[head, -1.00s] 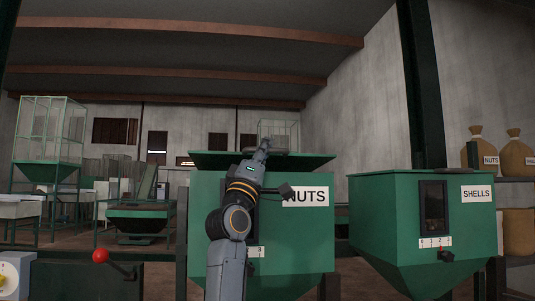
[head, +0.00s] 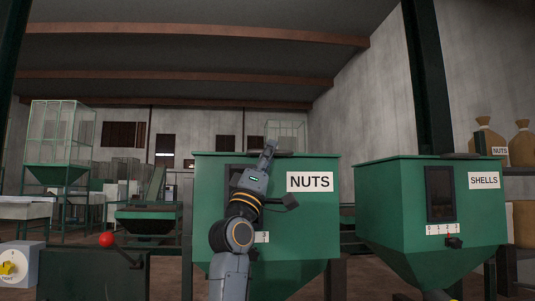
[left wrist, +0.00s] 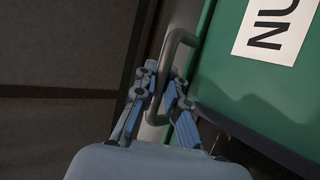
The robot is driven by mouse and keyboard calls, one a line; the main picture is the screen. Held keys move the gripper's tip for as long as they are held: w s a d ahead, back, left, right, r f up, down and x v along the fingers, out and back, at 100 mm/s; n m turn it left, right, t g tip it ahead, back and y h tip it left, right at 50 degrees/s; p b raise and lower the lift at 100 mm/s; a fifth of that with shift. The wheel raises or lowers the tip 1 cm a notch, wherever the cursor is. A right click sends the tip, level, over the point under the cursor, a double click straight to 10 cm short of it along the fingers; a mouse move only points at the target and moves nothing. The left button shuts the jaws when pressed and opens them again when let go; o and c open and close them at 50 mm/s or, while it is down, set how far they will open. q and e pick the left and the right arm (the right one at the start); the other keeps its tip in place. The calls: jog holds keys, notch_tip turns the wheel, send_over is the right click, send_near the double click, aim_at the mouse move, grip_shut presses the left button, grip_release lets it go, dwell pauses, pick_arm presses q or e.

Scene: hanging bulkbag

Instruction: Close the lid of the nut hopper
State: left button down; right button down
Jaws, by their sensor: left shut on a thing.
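The green nut hopper (head: 305,225) with its NUTS label stands in front of me in the head view. Its lid (head: 320,153) shows only as a thin edge along the hopper's top, with no gap that I can make out. My left gripper (head: 270,147) reaches up over the hopper's front to that top edge. In the left wrist view, my left gripper (left wrist: 163,88) is shut on a grey bent-bar handle (left wrist: 180,36) beside the green panel (left wrist: 235,85) with the label. My right gripper is not in view.
A green SHELLS hopper (head: 430,205) stands to the right. Sacks (head: 487,143) sit on a shelf at far right. A red-knobbed lever (head: 106,239) and a box with a yellow knob (head: 14,268) are at lower left.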

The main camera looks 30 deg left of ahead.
pick_arm(q)
jog(key=shift+w+d+f+h, duration=0.3)
jog(key=shift+w+f, duration=0.05)
jog(key=shift+f, duration=0.05)
jog(key=c, duration=1.7)
grip_release()
jog(key=shift+o, duration=0.2)
jog(key=shift+w+d+r, duration=0.1)
jog(key=shift+d, duration=0.05)
jog(key=shift+s, duration=0.25)
jog(key=v, duration=1.1)
jog(key=shift+s+f, duration=0.2)
jog(key=shift+f, duration=0.1)
